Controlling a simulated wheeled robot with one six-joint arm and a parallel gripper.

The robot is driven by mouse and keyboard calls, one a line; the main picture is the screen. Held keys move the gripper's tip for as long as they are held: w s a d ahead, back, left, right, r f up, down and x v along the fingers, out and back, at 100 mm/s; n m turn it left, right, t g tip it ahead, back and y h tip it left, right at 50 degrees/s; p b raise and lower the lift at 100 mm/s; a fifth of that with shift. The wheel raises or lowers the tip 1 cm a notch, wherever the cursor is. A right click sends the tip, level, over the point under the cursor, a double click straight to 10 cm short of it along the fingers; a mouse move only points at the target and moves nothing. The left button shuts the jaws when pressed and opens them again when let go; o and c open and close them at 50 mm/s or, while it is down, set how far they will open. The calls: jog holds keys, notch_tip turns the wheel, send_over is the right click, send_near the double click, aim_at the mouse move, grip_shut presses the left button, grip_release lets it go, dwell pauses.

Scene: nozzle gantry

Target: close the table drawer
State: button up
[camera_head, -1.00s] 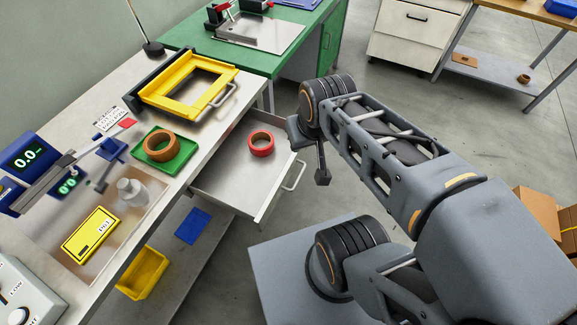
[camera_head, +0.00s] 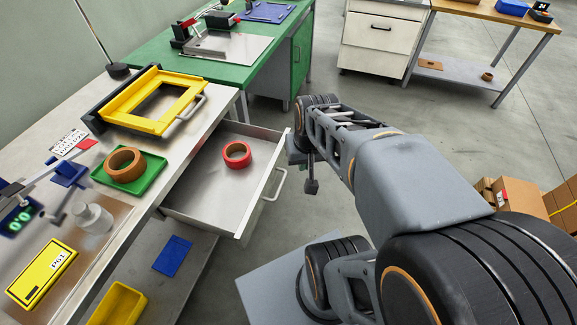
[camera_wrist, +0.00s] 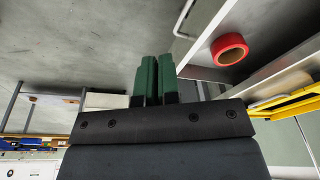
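The table drawer (camera_head: 212,193) stands pulled out from under the grey worktop, with a red tape roll (camera_head: 237,155) lying inside it. Its pale bar handle (camera_head: 276,184) is on the front panel, facing right. My gripper (camera_head: 311,186) hangs just to the right of the drawer front, apart from the handle. In the wrist view my gripper (camera_wrist: 157,75) has its two green fingers side by side with almost no gap and nothing between them. The red tape roll (camera_wrist: 229,49) and the drawer handle (camera_wrist: 183,18) show to the right of the fingers there.
The worktop (camera_head: 200,125) carries a yellow frame (camera_head: 155,100), a green tray (camera_head: 130,178) with a brown roll, and a yellow box (camera_head: 42,274). A green table (camera_head: 215,65) stands behind. Cardboard boxes (camera_head: 520,200) are at the right. Floor right of the drawer is open.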

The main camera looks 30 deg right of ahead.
jog(key=d+f+m+y+b, duration=0.1)
jog(key=d+f+b, duration=0.1)
jog(key=f, duration=0.4)
jog(key=d+f+m+g+y+b, duration=0.1)
jog(key=d+f+m+b, duration=0.1)
jog(key=f+b, duration=0.2)
jog(key=w+d+f+m+y+b, duration=0.1)
jog(key=d+f+m+y+b, duration=0.1)
jog(key=f+b, duration=0.2)
notch_tip(320, 180, down, 4)
jog(key=shift+r, duration=0.15)
grip_shut()
jog(key=w+d+f+m+t+y+b, duration=0.4)
jog(key=w+d+f+t+y+b, duration=0.4)
jog(key=d+b, duration=0.25)
notch_tip(320, 180, up, 6)
jog(key=w+n+t+y, duration=0.1)
jog(key=w+n+t, duration=0.1)
jog(key=n+t, duration=0.15)
jog(key=b+x, duration=0.2)
jog(key=x, duration=1)
jog(key=shift+a+r, duration=0.2)
jog(key=shift+a, duration=0.15)
jog(key=shift+w, duration=0.15)
